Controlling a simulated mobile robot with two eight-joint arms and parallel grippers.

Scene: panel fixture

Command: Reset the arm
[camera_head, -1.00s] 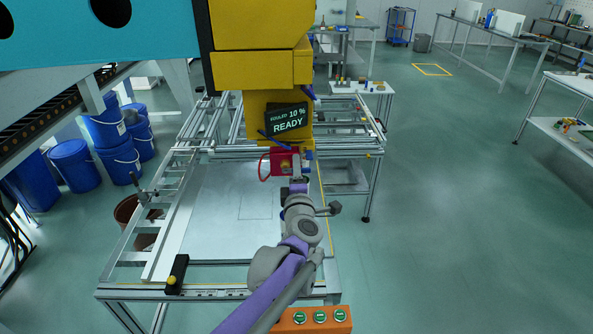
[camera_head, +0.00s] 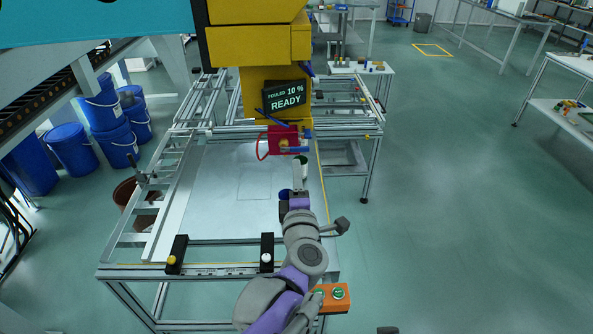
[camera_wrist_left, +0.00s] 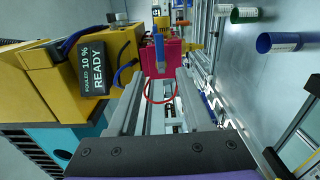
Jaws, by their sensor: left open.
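My left arm reaches up from the bottom of the head view over the right side of the grey panel table (camera_head: 215,215). Its gripper (camera_head: 298,165) is seen edge-on, just below a red block with a red cable loop (camera_head: 283,139) on the yellow machine. In the left wrist view the two grey fingers of my gripper (camera_wrist_left: 163,88) stand apart with nothing held between them. The red block (camera_wrist_left: 174,58) shows beyond the fingertips; I cannot tell the exact gap. My right gripper is not in view.
The yellow machine (camera_head: 258,48) bears a display (camera_head: 284,97) reading READY. An orange button box (camera_head: 338,297) is at the table's front. Blue buckets (camera_head: 72,150) stand left.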

